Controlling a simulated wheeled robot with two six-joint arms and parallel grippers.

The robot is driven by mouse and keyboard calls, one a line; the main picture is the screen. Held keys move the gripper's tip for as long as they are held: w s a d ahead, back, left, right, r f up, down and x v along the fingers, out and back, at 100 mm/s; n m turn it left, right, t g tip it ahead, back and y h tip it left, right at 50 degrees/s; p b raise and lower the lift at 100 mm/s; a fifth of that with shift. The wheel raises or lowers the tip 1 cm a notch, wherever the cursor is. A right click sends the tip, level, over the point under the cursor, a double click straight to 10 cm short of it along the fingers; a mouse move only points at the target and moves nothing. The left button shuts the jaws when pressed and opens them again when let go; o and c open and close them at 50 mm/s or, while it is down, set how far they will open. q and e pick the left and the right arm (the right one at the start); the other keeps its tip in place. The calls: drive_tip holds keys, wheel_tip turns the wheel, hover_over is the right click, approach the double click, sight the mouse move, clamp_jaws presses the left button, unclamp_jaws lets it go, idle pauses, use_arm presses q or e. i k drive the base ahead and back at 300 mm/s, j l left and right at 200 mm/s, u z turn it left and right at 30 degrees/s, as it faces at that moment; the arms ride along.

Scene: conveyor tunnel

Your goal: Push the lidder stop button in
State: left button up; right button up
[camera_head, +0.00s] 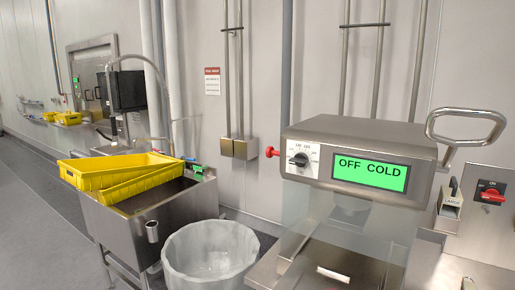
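The lidder (355,138) is a steel machine at the right of the head view, with a long handle (468,112) on its right. Its green display (369,174) reads "OFF COLD". A red mushroom button (271,152) juts out sideways from the left side of its head, close to the wall; it looks like the stop button. I cannot tell from its shape whether it is pushed in. A black dial (300,160) sits on the front face, left of the display. Neither of my grippers is in view.
A white-lined bin (208,255) stands left of the lidder. Beyond it is a steel sink (152,222) with yellow crates (118,174) on it. A red rotary switch (490,195) and a small lever box (451,207) are at the right. Grey floor (40,215) is clear at the left.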

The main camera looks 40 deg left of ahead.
sight(269, 151)
drive_tip(key=j+z, duration=0.1)
drive_tip(key=j, duration=0.75)
drive_tip(key=j+z, duration=0.1)
drive_tip(key=j, duration=0.75)
drive_tip(key=j+z, duration=0.1)
drive_tip(key=j, duration=0.75)
drive_tip(key=k+j+z, duration=0.1)
drive_tip(key=j, duration=0.7)
